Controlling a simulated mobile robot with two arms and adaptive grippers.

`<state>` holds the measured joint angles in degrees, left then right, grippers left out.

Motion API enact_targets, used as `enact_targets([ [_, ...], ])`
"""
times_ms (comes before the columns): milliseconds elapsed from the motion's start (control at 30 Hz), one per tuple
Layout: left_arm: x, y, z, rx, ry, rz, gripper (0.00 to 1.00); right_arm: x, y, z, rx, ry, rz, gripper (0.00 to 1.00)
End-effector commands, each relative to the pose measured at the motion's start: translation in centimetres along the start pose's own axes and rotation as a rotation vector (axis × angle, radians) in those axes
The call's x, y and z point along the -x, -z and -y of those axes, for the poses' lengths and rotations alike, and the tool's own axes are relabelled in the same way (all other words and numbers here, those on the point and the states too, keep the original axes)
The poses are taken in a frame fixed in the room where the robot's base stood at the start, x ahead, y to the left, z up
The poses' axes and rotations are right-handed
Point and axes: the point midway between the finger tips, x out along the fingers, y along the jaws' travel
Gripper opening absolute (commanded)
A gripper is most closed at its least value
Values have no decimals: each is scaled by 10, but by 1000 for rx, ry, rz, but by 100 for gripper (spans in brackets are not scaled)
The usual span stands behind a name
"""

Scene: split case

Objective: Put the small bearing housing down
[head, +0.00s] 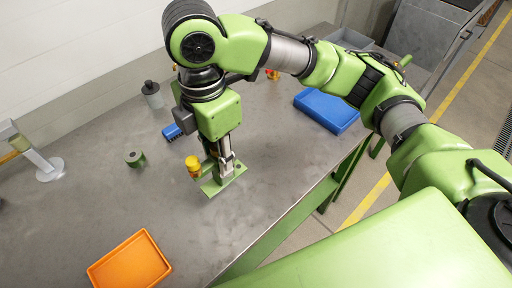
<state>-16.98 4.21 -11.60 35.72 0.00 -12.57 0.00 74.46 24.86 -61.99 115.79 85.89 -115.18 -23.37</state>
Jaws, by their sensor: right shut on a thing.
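My right gripper (226,163) points down over the grey table, near its front edge. It is shut on a green part with a flat base plate (212,187), which I take for the small bearing housing. The fingers hide much of it. A yellow knob-like piece (193,163) shows at its left; I cannot tell whether it is attached. The plate is at or just above the tabletop; I cannot tell whether it touches. My left gripper is not in view.
On the table (105,205) are an orange tray (130,263), a small green cylinder (135,159), a blue brush-like item (172,132), a dark-topped grey bottle (153,95), a white stand (48,168) and a blue bin (326,110). The table is clear between the housing and the orange tray.

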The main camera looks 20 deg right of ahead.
Motion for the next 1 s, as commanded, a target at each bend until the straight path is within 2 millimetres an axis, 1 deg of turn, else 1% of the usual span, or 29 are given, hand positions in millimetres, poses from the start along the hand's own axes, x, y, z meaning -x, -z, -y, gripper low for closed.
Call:
enact_targets([
  [67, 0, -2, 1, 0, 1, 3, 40, 0, -2, -1, 1, -1, -1, 0],
  [167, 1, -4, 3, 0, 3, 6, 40, -5, -11, -7, -3, 0, -3, 0],
  [333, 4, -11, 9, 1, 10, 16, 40, -22, -41, -27, -7, 4, -2, 0],
  [467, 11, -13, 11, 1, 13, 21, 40, -33, -67, -46, -7, 2, 0, 0],
  [500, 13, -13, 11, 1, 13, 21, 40, -37, -76, -51, -7, 2, 1, 0],
  [600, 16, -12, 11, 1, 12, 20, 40, -58, -88, -60, -4, 4, 0, 0],
  [700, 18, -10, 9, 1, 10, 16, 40, -73, -98, -68, -2, 1, -1, 0],
  [800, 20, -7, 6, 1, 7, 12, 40, -83, -104, -73, 0, 0, -1, 0],
  [1000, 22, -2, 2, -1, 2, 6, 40, -96, -113, -79, -1, 0, -1, 0],
])
